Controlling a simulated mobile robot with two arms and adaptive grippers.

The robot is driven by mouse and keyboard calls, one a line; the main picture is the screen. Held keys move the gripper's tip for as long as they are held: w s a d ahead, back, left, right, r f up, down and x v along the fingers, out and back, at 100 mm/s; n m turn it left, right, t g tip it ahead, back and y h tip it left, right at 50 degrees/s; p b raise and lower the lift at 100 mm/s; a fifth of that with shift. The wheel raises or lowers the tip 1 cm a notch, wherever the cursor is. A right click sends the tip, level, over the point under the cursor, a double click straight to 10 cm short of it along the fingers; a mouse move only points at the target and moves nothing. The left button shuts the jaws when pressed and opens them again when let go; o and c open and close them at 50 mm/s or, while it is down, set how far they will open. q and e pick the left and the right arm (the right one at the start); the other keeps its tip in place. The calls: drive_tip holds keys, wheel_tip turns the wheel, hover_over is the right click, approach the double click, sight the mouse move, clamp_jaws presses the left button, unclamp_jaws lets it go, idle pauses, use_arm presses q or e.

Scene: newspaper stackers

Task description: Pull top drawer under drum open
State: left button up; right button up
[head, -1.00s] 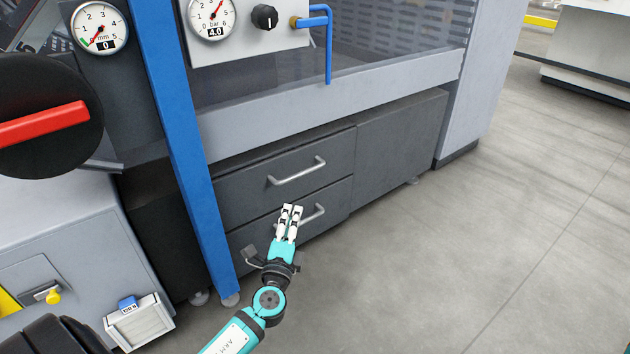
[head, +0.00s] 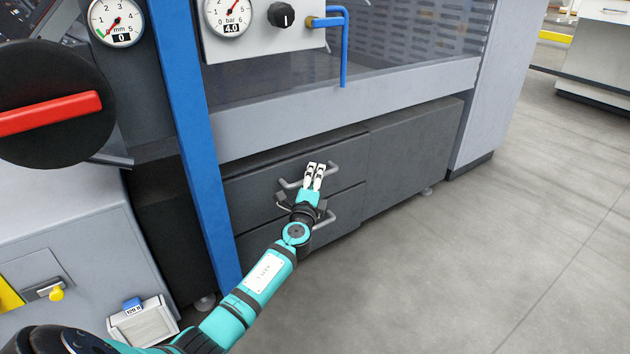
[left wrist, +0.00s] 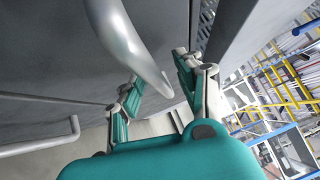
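The top drawer (head: 245,187) is dark grey, in the low cabinet under the machine, and looks shut. Its silver bar handle (head: 334,168) is partly hidden behind my left gripper (head: 315,165). In the left wrist view the handle (left wrist: 122,38) is large and close, running down toward the gap between the fingers. My left gripper (left wrist: 158,88) is open there, one finger on each side of the gap. I cannot tell whether a finger touches the bar. My right gripper is not in view.
The lower drawer's handle (head: 328,221) sits just beneath my left gripper; it also shows in the left wrist view (left wrist: 40,146). A blue post (head: 193,130) stands left of the drawers. A small white box (head: 143,322) is at lower left. The floor (head: 470,250) to the right is clear.

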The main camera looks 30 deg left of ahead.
use_arm(q)
clamp_jaws()
idle(0.3)
idle(0.3)
